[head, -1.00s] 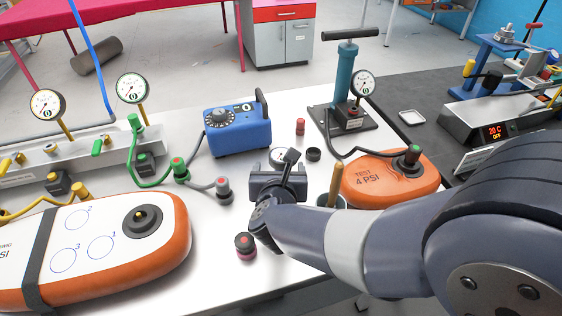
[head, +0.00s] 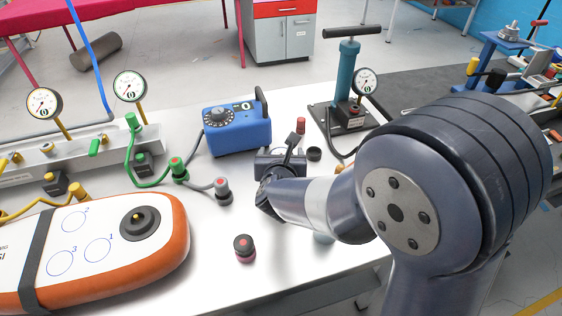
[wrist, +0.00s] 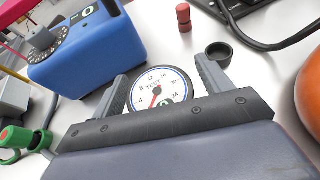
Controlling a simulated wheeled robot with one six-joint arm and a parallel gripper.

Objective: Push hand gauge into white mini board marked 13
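The hand gauge (wrist: 158,87), a round white dial marked TEST with a blue rim, lies face up in the wrist view. My gripper (wrist: 166,72) is open, with one finger on each side of the dial. The palm covers the gauge's lower part. In the head view my gripper (head: 281,160) is over the white table, right of the blue box, and it hides the gauge. I see no white mini board marked 13 in either view. The large white board (head: 95,250) with orange sides bears circles marked 1, 2 and 3.
A blue dial box (head: 238,130) stands close to the left of my gripper. A red cap (head: 301,125) and a black ring (head: 314,154) lie beyond it. A hand pump (head: 346,80) stands behind. A black-and-red knob (head: 244,247) stands near the front edge.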

